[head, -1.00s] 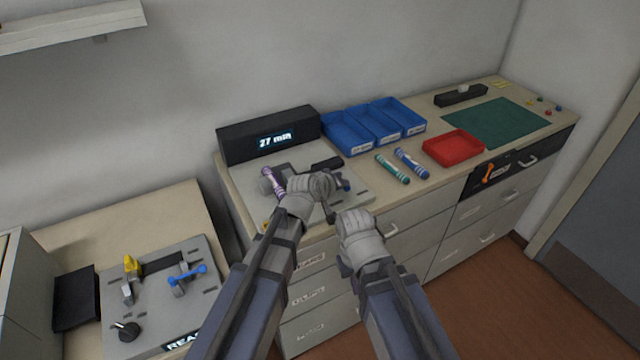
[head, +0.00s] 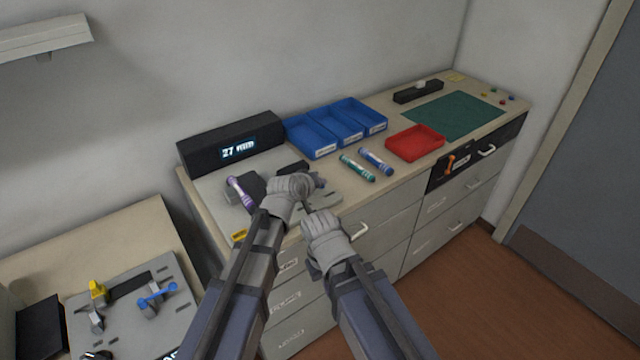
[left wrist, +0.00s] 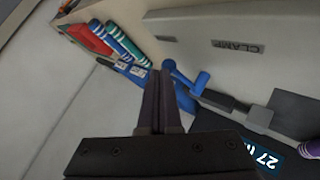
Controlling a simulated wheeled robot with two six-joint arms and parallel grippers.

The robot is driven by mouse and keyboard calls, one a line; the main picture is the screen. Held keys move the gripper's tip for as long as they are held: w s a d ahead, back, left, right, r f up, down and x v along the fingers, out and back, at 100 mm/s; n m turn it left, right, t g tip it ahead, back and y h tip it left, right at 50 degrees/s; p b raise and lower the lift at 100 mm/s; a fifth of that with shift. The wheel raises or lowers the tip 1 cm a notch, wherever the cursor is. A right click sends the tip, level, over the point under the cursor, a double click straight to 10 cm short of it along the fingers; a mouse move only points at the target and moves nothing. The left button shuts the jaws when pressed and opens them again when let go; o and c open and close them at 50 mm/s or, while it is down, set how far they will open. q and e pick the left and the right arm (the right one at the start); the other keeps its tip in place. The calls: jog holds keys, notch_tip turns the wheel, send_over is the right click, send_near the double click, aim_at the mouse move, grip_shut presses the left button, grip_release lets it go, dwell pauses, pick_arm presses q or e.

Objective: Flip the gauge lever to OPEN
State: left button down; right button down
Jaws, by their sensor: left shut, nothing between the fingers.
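The gauge is a grey plate (head: 208,205) on the counter, with a black box behind it whose display (head: 238,149) reads 27 mm. A purple cartridge (head: 239,194) lies on the gauge. In the left wrist view the blue lever (left wrist: 186,88) stands on the plate, close to the right of my left gripper (left wrist: 160,74), whose fingers are shut and empty. Whether they touch is unclear. A CLAMP label (left wrist: 238,47) shows on the plate; an OPEN label is not readable. In the head view my left gripper (head: 311,188) largely covers the lever. My right gripper (head: 308,214) is beside it, its fingers unclear.
Blue bins (head: 312,137), a green cartridge (head: 357,167), a blue cartridge (head: 376,162) and a red tray (head: 415,143) sit right of the gauge. A green mat (head: 455,115) lies farther right. Another lever panel (head: 125,312) is on the lower left table.

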pick_arm(q)
jog(key=shift+w+a, duration=0.3)
jog(key=shift+a, duration=0.3)
jog(key=shift+r, duration=0.1)
